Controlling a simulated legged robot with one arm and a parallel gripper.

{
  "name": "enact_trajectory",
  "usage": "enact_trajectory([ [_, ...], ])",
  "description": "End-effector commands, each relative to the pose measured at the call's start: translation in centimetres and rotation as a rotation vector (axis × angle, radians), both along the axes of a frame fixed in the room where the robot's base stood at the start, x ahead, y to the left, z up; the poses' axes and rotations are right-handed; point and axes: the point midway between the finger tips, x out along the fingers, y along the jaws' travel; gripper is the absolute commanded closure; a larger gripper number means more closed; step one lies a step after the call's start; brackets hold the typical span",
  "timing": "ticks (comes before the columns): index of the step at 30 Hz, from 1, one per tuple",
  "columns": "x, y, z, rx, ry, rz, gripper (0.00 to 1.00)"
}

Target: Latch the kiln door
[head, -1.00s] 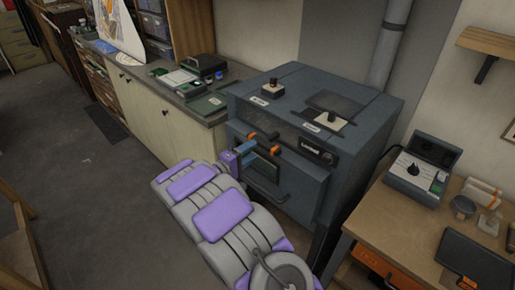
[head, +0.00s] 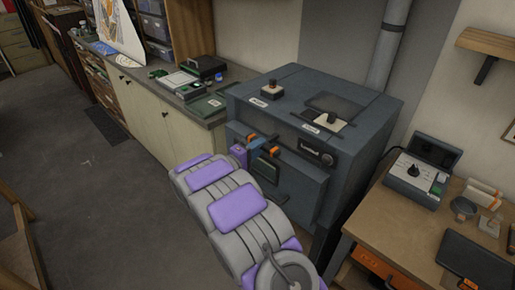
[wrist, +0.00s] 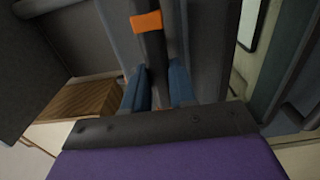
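The kiln (head: 345,170) is a dark blue-grey box in the middle right of the head view. Its front door (head: 300,190) looks closed or nearly closed; a small gap cannot be ruled out. Two orange-tipped parts (head: 277,149) sit at the upper front. My gripper (head: 252,158) is close to the kiln front at these parts, partly hidden by my arm.
A cabinet with a counter (head: 150,90) stands left of the kiln, with boxes on it. A wooden bench (head: 400,215) holding a control box (head: 415,180) stands to the right. A flue pipe (head: 390,45) rises behind the kiln. The floor (head: 90,200) at left is clear.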

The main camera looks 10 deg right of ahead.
Motion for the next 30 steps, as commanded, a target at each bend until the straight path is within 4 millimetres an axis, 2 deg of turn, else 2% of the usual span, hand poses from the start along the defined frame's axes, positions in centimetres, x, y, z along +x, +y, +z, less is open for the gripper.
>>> enact_trajectory([
  [1, -0.05, -0.12, -0.14, 0.001, 0.002, -0.003, 0.84],
  [6, -0.05, -0.17, -0.21, 0.001, 0.003, -0.004, 1.0],
  [22, -0.08, -0.38, -0.32, -0.009, 0.022, -0.008, 1.0],
  [30, -0.06, -0.51, -0.17, -0.083, 0.125, -0.008, 1.0],
])
